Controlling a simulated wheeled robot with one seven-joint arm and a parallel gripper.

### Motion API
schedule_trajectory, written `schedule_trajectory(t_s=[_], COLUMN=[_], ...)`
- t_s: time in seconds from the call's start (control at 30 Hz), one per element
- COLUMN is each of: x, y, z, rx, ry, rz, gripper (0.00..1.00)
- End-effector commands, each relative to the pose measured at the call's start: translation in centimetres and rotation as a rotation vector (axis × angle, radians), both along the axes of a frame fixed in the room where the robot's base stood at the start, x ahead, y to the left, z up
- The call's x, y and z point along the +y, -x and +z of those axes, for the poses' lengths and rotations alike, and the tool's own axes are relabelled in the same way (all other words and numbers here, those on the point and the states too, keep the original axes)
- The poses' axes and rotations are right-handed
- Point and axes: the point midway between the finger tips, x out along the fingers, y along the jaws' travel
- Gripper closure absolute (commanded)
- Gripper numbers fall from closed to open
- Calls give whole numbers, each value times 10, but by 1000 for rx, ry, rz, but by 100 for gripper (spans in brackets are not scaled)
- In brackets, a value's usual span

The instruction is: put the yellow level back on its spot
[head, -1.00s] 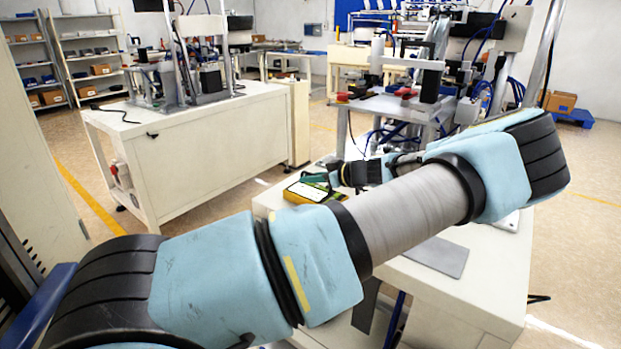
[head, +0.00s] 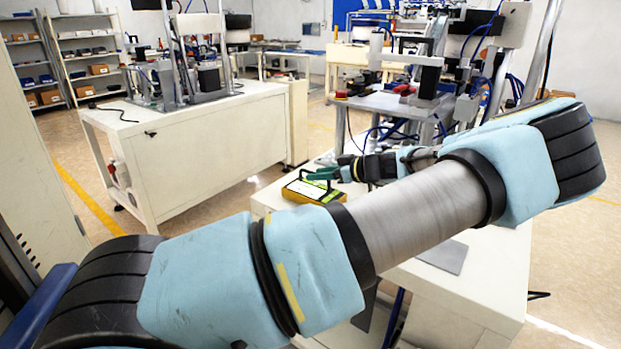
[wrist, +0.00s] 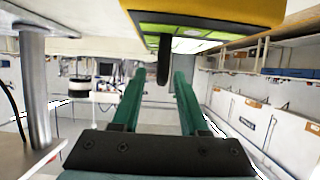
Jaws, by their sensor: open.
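The yellow level (head: 312,191) lies on the near white table, at its far left corner. It has a yellow body and a pale face with green edges. In the wrist view the level (wrist: 212,14) fills the top, and a dark upright piece (wrist: 164,60) stands out from its face. My gripper (head: 322,174) has green fingers and hovers just above the level. In the wrist view my gripper (wrist: 157,76) is open, with the dark piece between or just beyond the fingertips. I cannot tell whether they touch.
My arm hides much of the near table (head: 480,290). A grey mat (head: 443,254) lies on it to the right. A machine bench (head: 390,103) stands behind, and another white bench (head: 200,135) stands at the left. Open floor lies between them.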

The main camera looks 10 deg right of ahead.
Motion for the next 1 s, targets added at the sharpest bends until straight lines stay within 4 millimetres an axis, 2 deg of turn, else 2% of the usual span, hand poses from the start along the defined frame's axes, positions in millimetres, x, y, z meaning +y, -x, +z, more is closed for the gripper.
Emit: schedule_trajectory(t_s=[0.03, 0.2, 0.4, 1.0], x=[-10, -31, -47, -51], y=[8, 32, 49, 54], z=[2, 16, 27, 30], rx=[-1, 0, 0, 1], ry=[4, 3, 1, 0], rz=[-5, -3, -2, 0], gripper=[56, 56, 56, 56])
